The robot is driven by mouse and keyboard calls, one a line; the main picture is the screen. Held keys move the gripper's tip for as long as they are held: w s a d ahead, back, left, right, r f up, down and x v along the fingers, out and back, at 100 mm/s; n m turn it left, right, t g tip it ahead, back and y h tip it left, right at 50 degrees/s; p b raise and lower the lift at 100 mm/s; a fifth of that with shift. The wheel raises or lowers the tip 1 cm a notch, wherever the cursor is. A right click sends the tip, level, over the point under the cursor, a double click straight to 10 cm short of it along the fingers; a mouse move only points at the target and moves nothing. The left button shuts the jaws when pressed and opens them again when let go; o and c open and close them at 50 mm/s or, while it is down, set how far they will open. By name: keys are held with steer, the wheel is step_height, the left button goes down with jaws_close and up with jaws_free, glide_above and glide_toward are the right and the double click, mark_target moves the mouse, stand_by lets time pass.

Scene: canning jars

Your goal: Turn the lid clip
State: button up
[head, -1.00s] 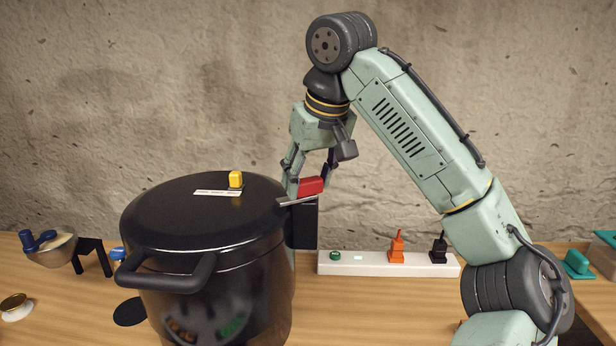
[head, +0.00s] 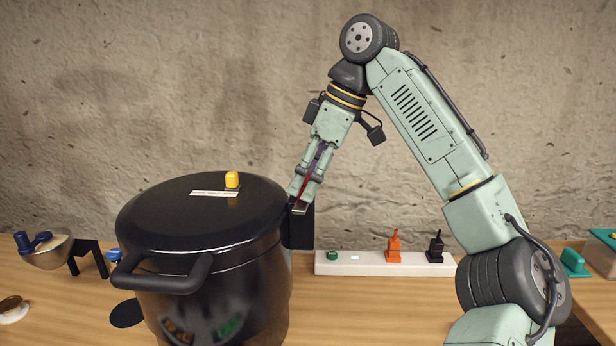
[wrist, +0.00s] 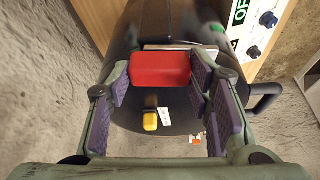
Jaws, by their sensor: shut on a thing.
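The red lid clip (head: 303,187) is at the right rim of the black pot lid (head: 190,222), above the right side handle (head: 303,228). In the head view only a thin strip of its red shows between my fingers. My gripper (head: 304,190) reaches down onto it from the upper right, tilted. In the wrist view the clip (wrist: 160,70) is a broad red block between the two purple-padded fingers of my gripper (wrist: 159,76), which is shut on it. The fingers hide part of the clip and its mount.
A yellow knob (head: 232,179) and a white label (head: 209,193) are on the lid. A white power strip (head: 362,263) with orange and black plugs lies right of the pot. A bowl (head: 50,252) stands left. The wall is close behind.

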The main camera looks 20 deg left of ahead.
steer(key=shift+n+g, duration=0.3)
steer(key=shift+n, duration=0.5)
steer(key=o, duration=1.1)
steer(key=shift+o, duration=0.2)
steer(key=v, duration=0.7)
steer(key=shift+r, duration=0.3)
steer(key=shift+w, duration=0.15)
